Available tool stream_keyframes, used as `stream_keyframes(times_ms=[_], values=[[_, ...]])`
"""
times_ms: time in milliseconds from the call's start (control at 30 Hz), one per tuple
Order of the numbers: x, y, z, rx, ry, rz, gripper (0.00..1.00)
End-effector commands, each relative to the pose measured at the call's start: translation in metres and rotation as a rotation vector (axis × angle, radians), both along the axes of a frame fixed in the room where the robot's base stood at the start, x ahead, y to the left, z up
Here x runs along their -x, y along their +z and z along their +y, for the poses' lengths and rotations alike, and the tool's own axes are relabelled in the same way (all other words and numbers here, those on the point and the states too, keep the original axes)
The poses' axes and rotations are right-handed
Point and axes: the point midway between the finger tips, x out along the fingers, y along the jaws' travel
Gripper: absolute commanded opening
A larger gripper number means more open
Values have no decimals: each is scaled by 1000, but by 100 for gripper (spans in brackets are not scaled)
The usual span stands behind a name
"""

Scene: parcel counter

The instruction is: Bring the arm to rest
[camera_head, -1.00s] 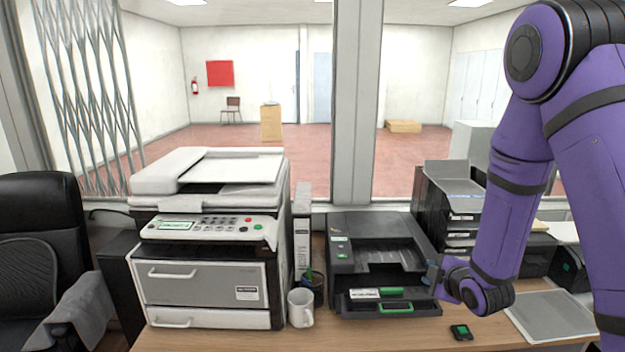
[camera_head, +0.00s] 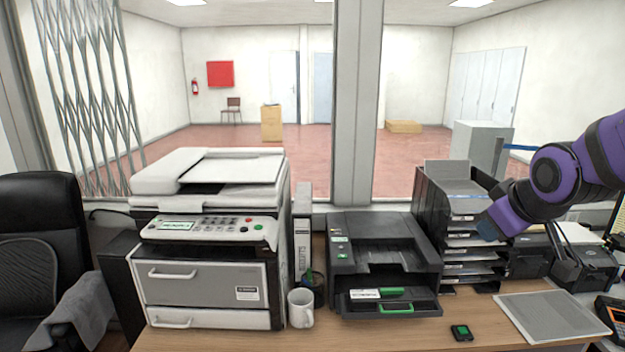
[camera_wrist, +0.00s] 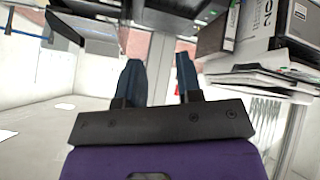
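My purple arm reaches in from the right edge of the head view. My gripper (camera_head: 490,228) is in front of the black stacked paper tray (camera_head: 432,200), and its fingers are hard to make out there. In the wrist view my gripper (camera_wrist: 160,82) shows two dark blue fingers standing apart with a clear gap between them. Nothing is held between the fingers. The wrist view looks tilted, with the room at an odd angle.
A large copier (camera_head: 207,240), a mug (camera_head: 301,308) and a black printer (camera_head: 380,262) stand on the counter (camera_head: 400,330). A small black and green device (camera_head: 461,332) and a grey mat (camera_head: 550,316) lie at the front right. A window post (camera_head: 352,110) rises behind.

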Motion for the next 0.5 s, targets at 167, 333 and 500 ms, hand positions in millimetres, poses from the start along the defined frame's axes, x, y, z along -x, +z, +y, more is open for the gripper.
stream_keyframes(times_ms=[167, 333, 500], values=[[51, 29, 2, -90, -114, 62, 33], [103, 48, 7, -172, -221, 132, 33], [148, 59, 11, -231, -306, 192, 33]])
